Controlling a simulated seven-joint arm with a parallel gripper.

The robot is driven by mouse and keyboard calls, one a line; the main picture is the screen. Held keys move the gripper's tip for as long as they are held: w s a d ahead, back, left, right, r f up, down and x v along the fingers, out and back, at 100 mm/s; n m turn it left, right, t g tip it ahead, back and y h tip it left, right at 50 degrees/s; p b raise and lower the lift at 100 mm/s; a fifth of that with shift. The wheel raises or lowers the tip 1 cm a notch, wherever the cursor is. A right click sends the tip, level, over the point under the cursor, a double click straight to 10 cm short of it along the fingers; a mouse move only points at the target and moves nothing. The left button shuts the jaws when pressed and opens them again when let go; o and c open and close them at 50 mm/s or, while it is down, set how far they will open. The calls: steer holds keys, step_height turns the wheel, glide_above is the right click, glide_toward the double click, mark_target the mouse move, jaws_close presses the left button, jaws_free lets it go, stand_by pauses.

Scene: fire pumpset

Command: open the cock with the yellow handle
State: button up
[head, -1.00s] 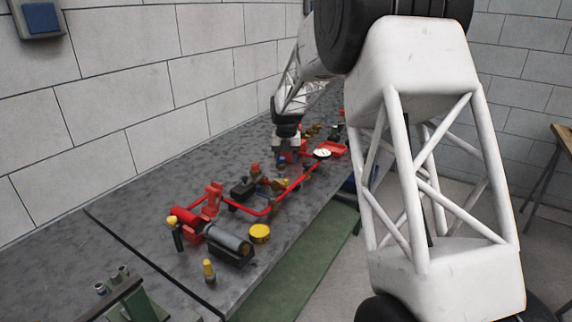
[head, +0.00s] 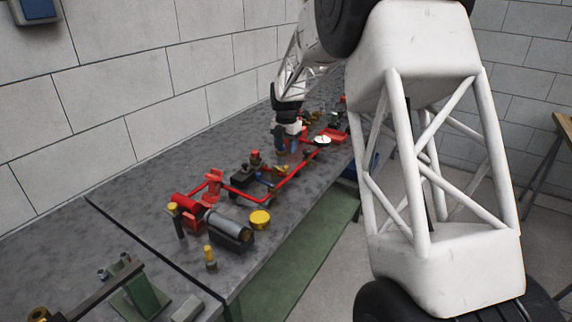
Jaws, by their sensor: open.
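The red pipework of the pumpset (head: 290,180) runs along the grey bench. A small yellow part, which looks like the cock's handle (head: 281,169), sits on it near the middle, beside a dark block with a red top. My gripper (head: 288,152) points down just above and behind this yellow part. It is open, and I see nothing held in it. The fingers are small and partly merge with the parts behind them, so I cannot tell whether they touch the handle. The handle's exact angle is too small to read.
A grey cylinder pump (head: 232,224), a round yellow cap (head: 260,219) and a yellow-topped bottle (head: 210,257) stand nearer. A white-faced gauge (head: 322,141) is right of my gripper. The wall bounds the bench on the left. Bare bench (head: 130,215) lies at left.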

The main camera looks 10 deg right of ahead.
mark_target(286, 166)
steer(key=m, duration=1.4)
steer(key=shift+m, duration=0.4)
steer(key=m, duration=1.4)
steer(key=shift+m, duration=0.4)
steer(key=shift+f, duration=0.1)
steer(key=shift+f, duration=3.8)
